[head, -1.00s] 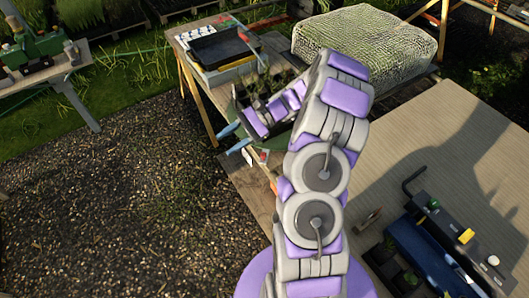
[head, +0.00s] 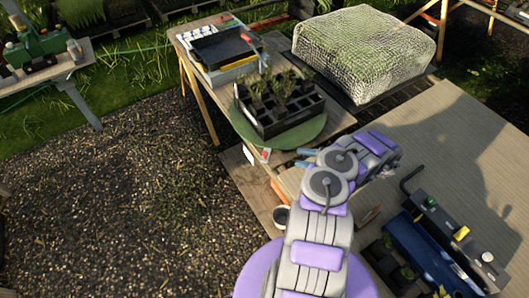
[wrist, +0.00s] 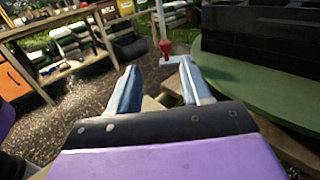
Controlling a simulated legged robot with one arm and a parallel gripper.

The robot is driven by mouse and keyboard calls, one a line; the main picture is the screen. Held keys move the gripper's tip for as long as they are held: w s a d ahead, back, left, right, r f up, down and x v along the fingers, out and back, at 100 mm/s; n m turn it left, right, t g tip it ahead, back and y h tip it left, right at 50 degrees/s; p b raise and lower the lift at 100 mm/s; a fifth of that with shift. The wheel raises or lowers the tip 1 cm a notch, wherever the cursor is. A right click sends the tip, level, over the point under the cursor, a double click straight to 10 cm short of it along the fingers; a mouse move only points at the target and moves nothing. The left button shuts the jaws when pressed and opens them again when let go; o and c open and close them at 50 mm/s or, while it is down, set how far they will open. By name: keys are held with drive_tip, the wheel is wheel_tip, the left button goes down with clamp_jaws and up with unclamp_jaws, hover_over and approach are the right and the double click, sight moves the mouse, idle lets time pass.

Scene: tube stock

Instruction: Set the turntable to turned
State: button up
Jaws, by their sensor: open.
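The turntable is a round green disc (head: 312,133) on the wooden bench, with a black cell tray (head: 280,120) holding several seedlings on it. In the wrist view the green disc (wrist: 245,95) fills the right side, with the dark tray (wrist: 270,35) on top.
A dark tray (head: 222,47) lies at the bench's far end. A netted bed (head: 365,50) stands behind right. A black and blue tool unit (head: 430,240) sits on the deck at right. Gravel (head: 120,200) to the left is clear.

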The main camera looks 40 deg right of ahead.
sight(265, 152)
drive_tip(key=shift+s+d+f+m+h, duration=0.3)
drive_tip(key=shift+s+d+f+m, duration=0.1)
drive_tip(key=shift+s+d+f, duration=0.35)
drive_tip(key=shift+f, duration=0.1)
drive_tip(key=shift+w+a, duration=0.1)
drive_tip(key=shift+w, duration=0.25)
drive_tip(key=b+x, duration=0.1)
drive_tip(key=x, duration=0.7)
drive_tip(key=b+x, duration=0.1)
drive_tip(key=x, duration=0.7)
drive_tip(key=shift+w+a+r+b, duration=0.15)
drive_tip(key=shift+a+r+b, duration=0.1)
drive_tip(key=shift+a+b, duration=0.1)
drive_tip(key=shift+d, duration=0.1)
clamp_jaws()
